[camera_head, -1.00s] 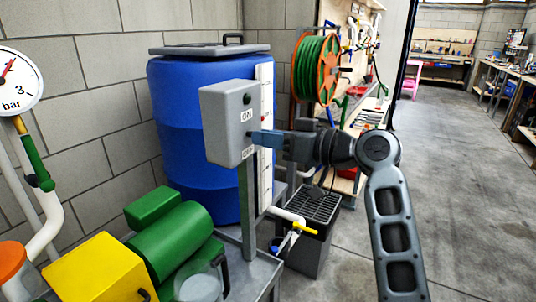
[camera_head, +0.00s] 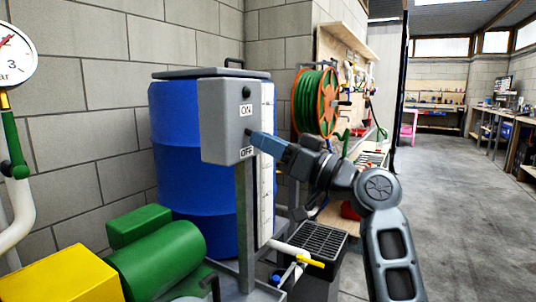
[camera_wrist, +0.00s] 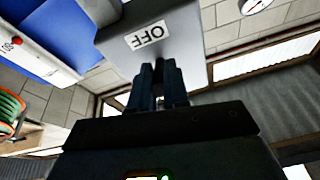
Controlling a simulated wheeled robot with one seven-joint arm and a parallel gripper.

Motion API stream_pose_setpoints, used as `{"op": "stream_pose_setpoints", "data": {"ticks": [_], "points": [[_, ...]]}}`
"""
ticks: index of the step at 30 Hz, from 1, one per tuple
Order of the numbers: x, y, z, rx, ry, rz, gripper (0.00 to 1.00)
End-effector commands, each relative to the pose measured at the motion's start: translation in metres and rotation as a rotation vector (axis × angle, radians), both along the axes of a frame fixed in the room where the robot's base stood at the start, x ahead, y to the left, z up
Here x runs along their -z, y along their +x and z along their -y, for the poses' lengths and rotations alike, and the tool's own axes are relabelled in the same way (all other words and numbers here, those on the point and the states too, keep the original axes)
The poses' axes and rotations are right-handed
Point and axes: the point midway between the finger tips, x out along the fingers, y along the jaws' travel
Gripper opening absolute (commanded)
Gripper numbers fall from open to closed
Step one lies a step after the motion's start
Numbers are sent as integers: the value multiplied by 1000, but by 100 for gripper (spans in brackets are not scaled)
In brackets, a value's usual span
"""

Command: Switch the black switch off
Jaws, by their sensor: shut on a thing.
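The grey switch box (camera_head: 222,120) stands on a grey post in front of a blue barrel. Its side face has an ON label (camera_head: 246,110) above and an OFF label (camera_head: 246,152) below. The black switch (camera_head: 248,132) is between them, mostly hidden by my fingers; only a small dark bit shows. My gripper (camera_head: 254,139) is shut on it, fingers tilted upward toward the box. In the wrist view my gripper (camera_wrist: 159,72) has its fingertips against the box beside the OFF label (camera_wrist: 147,35), which appears upside down. The switch's exact angle cannot be told.
The blue barrel (camera_head: 180,150) is behind the box. A green motor (camera_head: 155,260) and yellow block (camera_head: 62,278) are at lower left. A black grated bin (camera_head: 322,240) is below my arm. An orange hose reel (camera_head: 330,100) is behind. The floor at right is clear.

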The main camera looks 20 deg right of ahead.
Motion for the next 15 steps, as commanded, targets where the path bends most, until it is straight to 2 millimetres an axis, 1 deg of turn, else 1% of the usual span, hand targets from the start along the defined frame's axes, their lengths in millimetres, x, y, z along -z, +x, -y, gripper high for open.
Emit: {"op": "stream_pose_setpoints", "data": {"ticks": [14, 15], "points": [[1, 0, 1, 0, 6, 7, 0], [1, 0, 1, 0, 6, 7, 16]]}}
